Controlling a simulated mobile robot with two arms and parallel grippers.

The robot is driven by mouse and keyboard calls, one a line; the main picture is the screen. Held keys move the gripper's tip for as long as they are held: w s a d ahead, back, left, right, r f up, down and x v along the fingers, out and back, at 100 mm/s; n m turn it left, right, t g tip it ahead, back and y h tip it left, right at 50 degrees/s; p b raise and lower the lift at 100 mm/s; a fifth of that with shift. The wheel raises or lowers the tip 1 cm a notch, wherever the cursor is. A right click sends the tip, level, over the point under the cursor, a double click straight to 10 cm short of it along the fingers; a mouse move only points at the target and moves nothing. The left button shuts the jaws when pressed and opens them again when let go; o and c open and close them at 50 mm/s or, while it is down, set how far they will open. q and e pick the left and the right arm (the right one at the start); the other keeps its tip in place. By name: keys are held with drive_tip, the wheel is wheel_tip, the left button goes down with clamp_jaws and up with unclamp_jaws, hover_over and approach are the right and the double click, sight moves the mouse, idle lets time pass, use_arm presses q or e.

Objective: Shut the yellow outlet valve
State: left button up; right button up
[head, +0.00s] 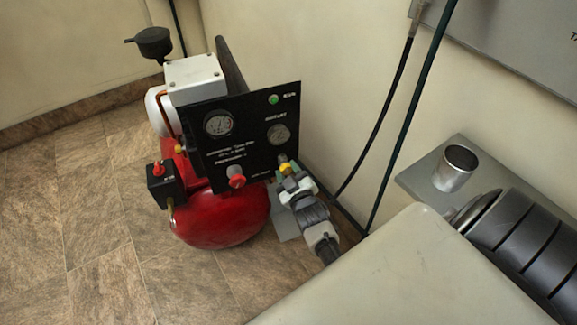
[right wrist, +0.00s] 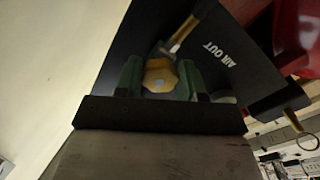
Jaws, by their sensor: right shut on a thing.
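The yellow outlet valve (head: 285,168) is a small knob at the lower right of the black panel (head: 252,128) on the red compressor. In the right wrist view the yellow knob (right wrist: 160,75) sits between the two green fingertips, below a brass fitting and beside the "AIR OUT" label. My right gripper (head: 288,178) is shut on this knob, and its fingers partly cover it in the head view. The knob's exact turn cannot be told. My left gripper is not in view.
The panel also carries a red knob (head: 236,177), two gauges and a green light (head: 274,99). A black box with a red switch (head: 160,171) is at the left of the red tank (head: 222,222). Hoses hang along the wall right of the panel. A metal cup (head: 455,168) stands on a grey shelf.

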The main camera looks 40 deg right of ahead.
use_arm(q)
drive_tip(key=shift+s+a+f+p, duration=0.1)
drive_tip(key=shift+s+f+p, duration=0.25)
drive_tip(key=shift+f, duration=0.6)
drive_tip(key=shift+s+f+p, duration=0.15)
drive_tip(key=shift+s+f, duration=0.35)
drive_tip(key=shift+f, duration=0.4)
use_arm(e)
drive_tip(key=shift+f+m, duration=0.1)
drive_tip(key=shift+m, duration=1.4)
drive_tip(key=shift+a, duration=0.1)
drive_tip(key=o, duration=0.9)
drive_tip(key=shift+o, duration=0.2)
drive_tip(key=shift+s, duration=0.15)
drive_tip(key=shift+s, duration=0.3)
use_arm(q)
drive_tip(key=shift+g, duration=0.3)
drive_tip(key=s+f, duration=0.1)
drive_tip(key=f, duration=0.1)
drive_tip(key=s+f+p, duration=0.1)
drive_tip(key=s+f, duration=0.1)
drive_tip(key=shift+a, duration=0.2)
use_arm(e)
drive_tip(key=v, duration=1)
